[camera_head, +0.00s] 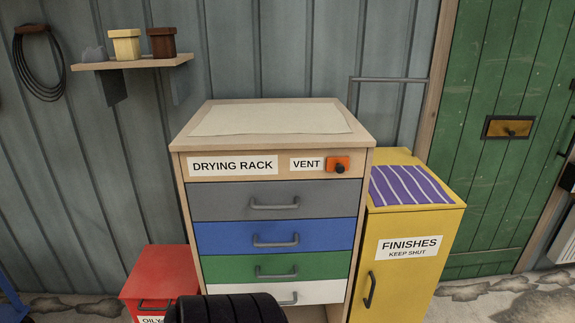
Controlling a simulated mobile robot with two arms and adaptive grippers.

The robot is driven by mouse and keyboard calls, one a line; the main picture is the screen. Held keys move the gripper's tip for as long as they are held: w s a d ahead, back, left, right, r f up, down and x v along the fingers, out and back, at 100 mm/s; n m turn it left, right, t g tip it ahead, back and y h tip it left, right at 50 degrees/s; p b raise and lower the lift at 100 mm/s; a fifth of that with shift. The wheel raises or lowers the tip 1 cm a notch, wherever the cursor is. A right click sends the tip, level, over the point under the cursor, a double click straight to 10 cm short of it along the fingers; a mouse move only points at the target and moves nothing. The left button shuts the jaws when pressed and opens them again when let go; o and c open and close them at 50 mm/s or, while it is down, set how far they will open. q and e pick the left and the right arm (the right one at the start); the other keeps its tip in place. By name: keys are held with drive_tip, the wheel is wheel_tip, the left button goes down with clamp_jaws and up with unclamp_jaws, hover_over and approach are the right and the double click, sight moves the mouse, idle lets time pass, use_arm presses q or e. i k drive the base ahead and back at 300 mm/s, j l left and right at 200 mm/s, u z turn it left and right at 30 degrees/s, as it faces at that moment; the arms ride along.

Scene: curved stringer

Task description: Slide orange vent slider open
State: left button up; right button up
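The orange vent slider (333,161) is a small orange plate with a dark round knob. It sits at the upper right of the drying rack's (180,145) front, just right of the white VENT label (307,164). Neither gripper can be made out in the head view, and nothing touches the slider. Whether the slider is open or shut is not clear from here.
Below the slider are grey, blue, green and white drawers with bar handles. A yellow FINISHES cabinet (395,285) stands right, with a purple striped cloth (410,185) on top. A red bin (158,275) stands left. A black ribbed object (225,310) fills the bottom foreground.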

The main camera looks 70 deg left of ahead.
sight(339, 164)
drive_tip(key=u, duration=1.95)
